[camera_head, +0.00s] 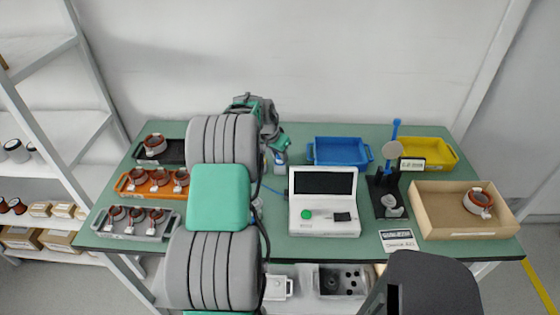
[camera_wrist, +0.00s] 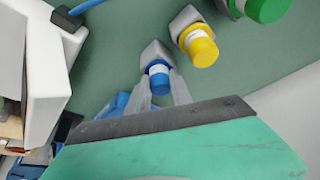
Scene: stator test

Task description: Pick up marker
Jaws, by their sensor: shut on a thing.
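A blue marker (camera_wrist: 158,78) shows in the wrist view, its blue end towards the camera and its other end at a grey holder piece (camera_wrist: 155,52). My gripper (camera_wrist: 161,87) has its two grey fingers on either side of the blue marker and is shut on it. A yellow marker (camera_wrist: 201,50) stands to the right with its own grey piece. A green marker (camera_wrist: 265,8) is partly cut off at the top right. In the head view my arm hides much of the table's left middle, and I cannot make out the markers clearly.
A white tester with a screen (camera_head: 324,214) stands mid-table. Behind it is a blue tray (camera_head: 341,163), with a yellow tray (camera_head: 449,159) to its right. A cardboard box (camera_head: 440,222) holds a stator. Orange (camera_head: 128,190), black and grey trays with stators are at left.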

